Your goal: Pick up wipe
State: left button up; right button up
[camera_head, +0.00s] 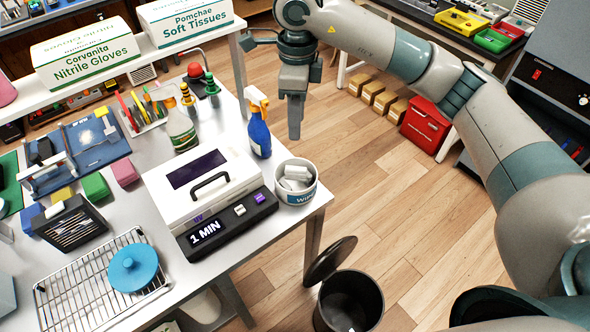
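A white tub with a blue "Wipe" label (296,197) stands at the right corner of the white table. Folded white wipes (296,178) lie loosely inside the open tub. My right gripper (295,135) hangs pointing down, beyond the table's right edge and above the tub in the picture, apart from it. Its fingers overlap from this angle, so I cannot tell whether they are open, and no held thing shows. My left gripper is not in view.
A blue spray bottle (259,136) stands behind the tub. A white box with a handle and "1 MIN" display (208,188) sits left of it. A black open-lidded bin (350,300) stands on the floor in front. Wooden floor is open to the right.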

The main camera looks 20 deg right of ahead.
jog(key=shift+r, duration=0.1)
dwell(0.3)
jog(key=p, duration=0.5)
send_over(297, 169)
notch_tip(297, 169, down, 11)
jog(key=shift+f, duration=0.65)
